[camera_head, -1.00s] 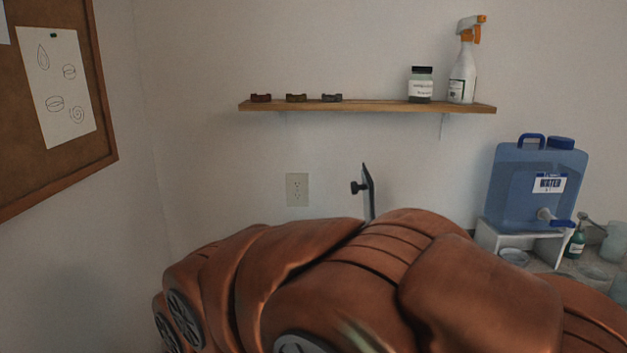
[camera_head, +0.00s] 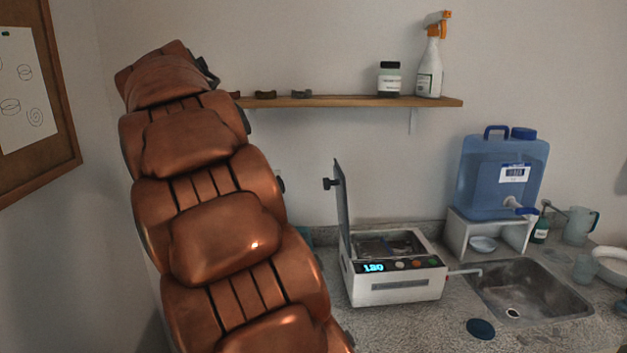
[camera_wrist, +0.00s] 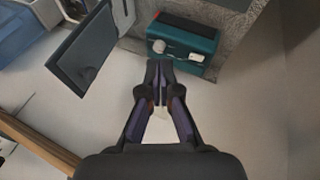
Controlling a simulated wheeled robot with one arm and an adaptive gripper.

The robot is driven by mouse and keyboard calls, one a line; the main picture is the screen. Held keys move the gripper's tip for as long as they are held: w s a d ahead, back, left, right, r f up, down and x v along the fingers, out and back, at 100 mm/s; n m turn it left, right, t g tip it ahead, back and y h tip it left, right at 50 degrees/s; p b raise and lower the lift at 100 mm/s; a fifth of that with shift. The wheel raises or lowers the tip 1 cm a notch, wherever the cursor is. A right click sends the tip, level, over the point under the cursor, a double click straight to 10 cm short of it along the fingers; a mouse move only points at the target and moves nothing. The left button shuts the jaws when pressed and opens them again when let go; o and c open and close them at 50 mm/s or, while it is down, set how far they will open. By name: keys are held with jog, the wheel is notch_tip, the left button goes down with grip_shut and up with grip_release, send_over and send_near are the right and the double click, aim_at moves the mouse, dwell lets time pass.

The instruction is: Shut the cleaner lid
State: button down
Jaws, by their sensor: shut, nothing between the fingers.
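The cleaner (camera_head: 395,285) is a white box on the counter with a lit display and knobs on its front. Its lid (camera_head: 343,205) stands up, nearly vertical, at the cleaner's left side, with a dark knob on its outer face; the inside is exposed. In the wrist view, the lid is a dark panel (camera_wrist: 95,48) at upper left. My gripper (camera_wrist: 160,72) is shut and empty, right of and apart from the lid. In the head view the gripper is hidden behind my copper arm.
A teal box (camera_wrist: 182,44) lies beyond my fingertips in the wrist view. A wall shelf (camera_head: 340,101) carries a jar and spray bottle. A blue water container (camera_head: 500,175) on a white stand and a sink (camera_head: 525,290) are right of the cleaner.

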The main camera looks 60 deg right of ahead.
jog(key=w+d+r+m+h, duration=0.1)
jog(key=d+r+m, duration=0.2)
jog(key=d+r, duration=0.5)
jog(key=s+d+f+p, duration=0.4)
jog(key=d+f, duration=0.5)
jog(key=d, duration=0.1)
jog(key=shift+f+g, duration=0.2)
jog(key=shift+g, duration=0.1)
jog(key=shift+s+d+h, duration=0.1)
jog(key=shift+s+h, duration=0.05)
jog(key=shift+h, duration=0.15)
